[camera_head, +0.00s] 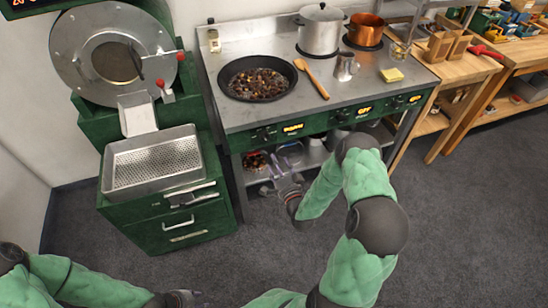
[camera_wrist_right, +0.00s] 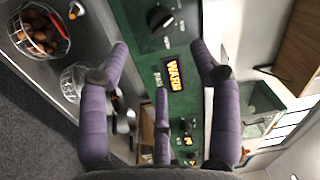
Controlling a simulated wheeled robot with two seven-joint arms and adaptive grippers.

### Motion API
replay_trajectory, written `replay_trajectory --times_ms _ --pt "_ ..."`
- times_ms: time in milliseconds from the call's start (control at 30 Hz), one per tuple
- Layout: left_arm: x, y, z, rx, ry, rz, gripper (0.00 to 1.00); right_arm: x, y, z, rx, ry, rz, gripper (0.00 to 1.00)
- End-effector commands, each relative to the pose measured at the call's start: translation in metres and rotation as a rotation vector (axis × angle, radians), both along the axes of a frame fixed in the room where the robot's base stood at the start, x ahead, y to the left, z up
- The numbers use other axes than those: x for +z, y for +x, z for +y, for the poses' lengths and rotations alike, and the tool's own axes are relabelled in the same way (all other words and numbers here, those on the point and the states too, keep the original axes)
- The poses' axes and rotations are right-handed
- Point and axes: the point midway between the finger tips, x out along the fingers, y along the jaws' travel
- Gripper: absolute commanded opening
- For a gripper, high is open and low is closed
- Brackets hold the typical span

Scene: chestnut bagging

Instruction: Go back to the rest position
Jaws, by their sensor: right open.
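My right gripper (camera_head: 283,187) is in front of the stove's lower shelf, below the green control panel, with the arm bent. Its purple fingers (camera_wrist_right: 162,62) are spread apart and empty in the right wrist view, with the panel (camera_wrist_right: 150,25) and its lit "WARM" display behind them. My left gripper (camera_head: 184,298) is low at the bottom edge of the head view. Only a dark part of it shows, so its fingers cannot be made out.
A pan of chestnuts (camera_head: 257,79), a wooden spoon (camera_head: 312,79) and pots stand on the stove (camera_head: 235,119). Bowls (camera_wrist_right: 72,82) sit on its lower shelf. A green roaster with a perforated tray (camera_head: 153,160) is at left. The grey floor (camera_head: 470,220) at right is clear.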

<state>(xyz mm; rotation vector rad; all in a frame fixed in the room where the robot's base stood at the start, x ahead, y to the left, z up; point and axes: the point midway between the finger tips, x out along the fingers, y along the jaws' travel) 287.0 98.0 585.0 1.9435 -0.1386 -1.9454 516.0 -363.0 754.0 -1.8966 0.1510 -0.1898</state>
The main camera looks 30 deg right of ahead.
Motion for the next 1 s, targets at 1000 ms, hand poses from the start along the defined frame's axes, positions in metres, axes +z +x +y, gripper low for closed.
replay_trajectory --times_ms 1000 --pt "0.012 0.0 0.0 0.0 0.0 0.0 0.4 -0.097 -0.018 0.115 0.3 -0.189 0.619 0.63"
